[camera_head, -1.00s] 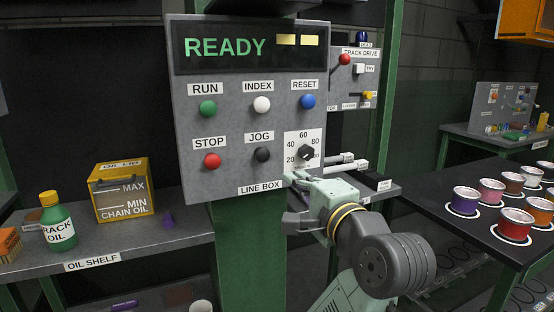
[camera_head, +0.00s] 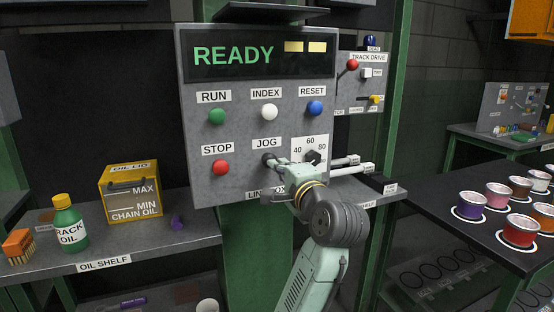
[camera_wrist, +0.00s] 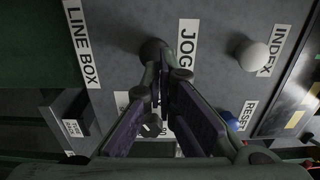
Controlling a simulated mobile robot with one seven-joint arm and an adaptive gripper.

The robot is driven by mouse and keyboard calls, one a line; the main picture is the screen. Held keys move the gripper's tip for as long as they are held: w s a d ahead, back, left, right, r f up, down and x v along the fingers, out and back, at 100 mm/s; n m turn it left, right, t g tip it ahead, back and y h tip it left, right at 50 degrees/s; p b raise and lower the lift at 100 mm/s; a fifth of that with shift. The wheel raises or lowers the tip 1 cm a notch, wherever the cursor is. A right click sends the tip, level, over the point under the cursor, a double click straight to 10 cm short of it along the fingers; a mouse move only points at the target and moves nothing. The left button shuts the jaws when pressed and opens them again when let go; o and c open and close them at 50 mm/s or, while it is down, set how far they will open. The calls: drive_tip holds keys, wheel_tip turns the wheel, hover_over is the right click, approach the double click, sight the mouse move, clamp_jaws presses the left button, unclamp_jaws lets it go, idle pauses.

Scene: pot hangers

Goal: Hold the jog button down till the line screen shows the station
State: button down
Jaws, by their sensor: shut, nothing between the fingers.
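The line box (camera_head: 205,180) is a grey panel facing me. Its line screen (camera_head: 233,54) reads READY in green, with two yellow blocks at the right. The black jog button (camera_head: 267,157) sits under the JOG label and also shows in the wrist view (camera_wrist: 150,47). My gripper (camera_head: 275,163) is shut and empty, its fingertips right at the jog button and partly covering it. In the wrist view my fingertips (camera_wrist: 161,68) lie just below and over the button's edge. I cannot tell whether they touch it or whether it is pressed in.
The stop button (camera_head: 221,167), index button (camera_head: 269,111) and speed dial (camera_head: 312,157) are close around my gripper. The oil shelf (camera_head: 150,245) is at the left, holding an oil box (camera_head: 130,190) and a green bottle (camera_head: 69,222). Paint pots (camera_head: 519,231) stand at the right.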

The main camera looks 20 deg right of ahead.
drive_tip(key=shift+w, duration=0.95)
